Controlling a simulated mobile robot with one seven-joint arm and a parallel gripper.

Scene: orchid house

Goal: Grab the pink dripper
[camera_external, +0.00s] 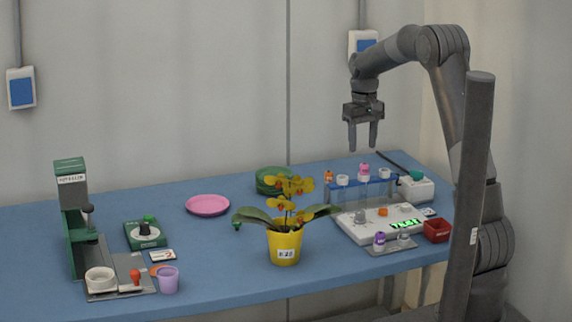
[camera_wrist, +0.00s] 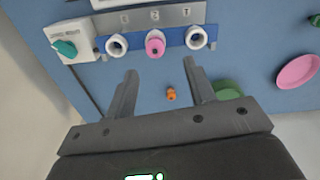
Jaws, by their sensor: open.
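The pink dripper (camera_external: 364,170) stands upright in the middle place of a blue rack (camera_external: 335,192), between two white-topped pieces. In the wrist view its pink top (camera_wrist: 155,45) shows from above, with the white-ringed tops (camera_wrist: 116,45) on either side along the blue rack (camera_wrist: 135,38). My gripper (camera_external: 363,147) points down above the rack, open and empty. In the wrist view the fingertips (camera_wrist: 160,70) are spread just below the pink top in the picture, apart from it. The dripper's lower part is hard to make out.
A white device with a teal knob (camera_external: 416,186) stands right of the rack. A white scale (camera_external: 380,222) sits in front. A yellow orchid pot (camera_external: 285,243) and pink plate (camera_external: 208,205) are further left.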

